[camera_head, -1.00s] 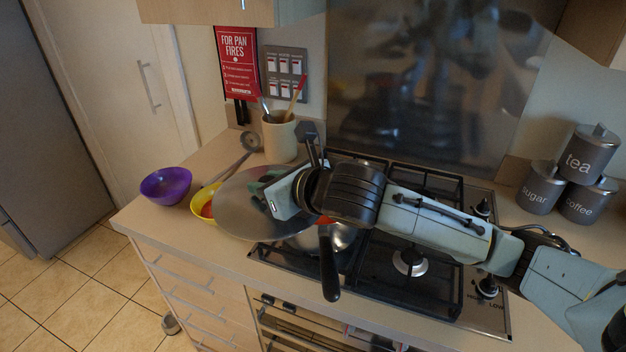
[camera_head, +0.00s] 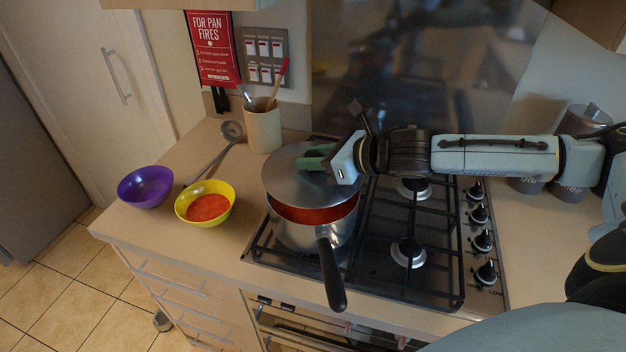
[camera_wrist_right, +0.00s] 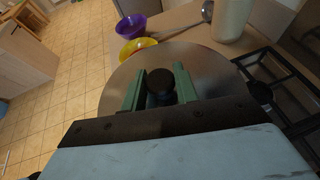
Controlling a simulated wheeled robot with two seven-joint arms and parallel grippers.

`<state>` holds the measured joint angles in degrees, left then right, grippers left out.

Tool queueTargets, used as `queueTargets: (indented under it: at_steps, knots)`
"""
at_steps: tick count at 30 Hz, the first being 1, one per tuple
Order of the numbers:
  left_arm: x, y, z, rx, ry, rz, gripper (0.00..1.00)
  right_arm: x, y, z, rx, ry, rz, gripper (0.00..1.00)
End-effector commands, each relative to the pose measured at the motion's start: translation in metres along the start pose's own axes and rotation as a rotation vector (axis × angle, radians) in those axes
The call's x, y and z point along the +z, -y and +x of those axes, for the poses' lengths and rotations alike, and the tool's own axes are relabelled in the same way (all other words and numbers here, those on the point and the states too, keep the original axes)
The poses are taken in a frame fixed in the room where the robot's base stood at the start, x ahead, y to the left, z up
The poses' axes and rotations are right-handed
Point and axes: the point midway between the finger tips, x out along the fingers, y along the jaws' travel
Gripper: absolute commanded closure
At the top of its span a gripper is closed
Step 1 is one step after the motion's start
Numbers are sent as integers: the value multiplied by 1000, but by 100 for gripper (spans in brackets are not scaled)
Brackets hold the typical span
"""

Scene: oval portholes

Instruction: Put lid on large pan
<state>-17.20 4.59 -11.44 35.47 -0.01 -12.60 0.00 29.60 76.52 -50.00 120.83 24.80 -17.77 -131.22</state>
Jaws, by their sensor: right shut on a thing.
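The large pan (camera_head: 290,236) stands on the front left of the hob, with red sauce inside and its black handle (camera_head: 331,276) pointing to the front. My right gripper (camera_head: 314,163) is shut on the black knob of the lid (camera_head: 290,182). The round metal lid is above the pan and covers its back part; the sauce shows along the front. In the right wrist view, the green fingers are on both sides of the knob (camera_wrist_right: 160,86), with the lid (camera_wrist_right: 203,66) around them. I do not see my left gripper.
A yellow bowl (camera_head: 222,191) with red sauce and a purple bowl (camera_head: 146,187) stand on the counter at left. A ladle (camera_head: 214,160) lies behind them, near a cream utensil pot (camera_head: 263,130). Dark canisters stand at right, partly behind my arm. The right burners are empty.

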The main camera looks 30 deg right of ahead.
Motion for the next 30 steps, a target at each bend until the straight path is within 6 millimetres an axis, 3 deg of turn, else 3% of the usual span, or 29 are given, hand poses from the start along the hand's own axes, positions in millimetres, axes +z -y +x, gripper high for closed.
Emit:
queueTargets:
  at_steps: [9, 17, 18, 21, 23, 30]
  knots:
    - [2, 0, 11, 0, 2, 0, 63, -37, -1, 16, 1, 2, 0, 100]
    - [2, 0, 11, 0, 1, 0, 63, -40, 0, 17, 0, 3, -3, 100]
    - [2, 0, 11, 0, 1, 0, 63, -41, 0, 17, -1, 0, -2, 69]
    - [2, 0, 11, 0, 1, 0, 63, -41, 0, 17, -1, 0, -2, 56]
    - [2, 0, 11, 0, 1, 0, 63, -41, 0, 17, -1, 0, -2, 49]
    - [1, 0, 11, 0, 0, 0, 63, -41, 0, 17, 0, 1, -2, 49]
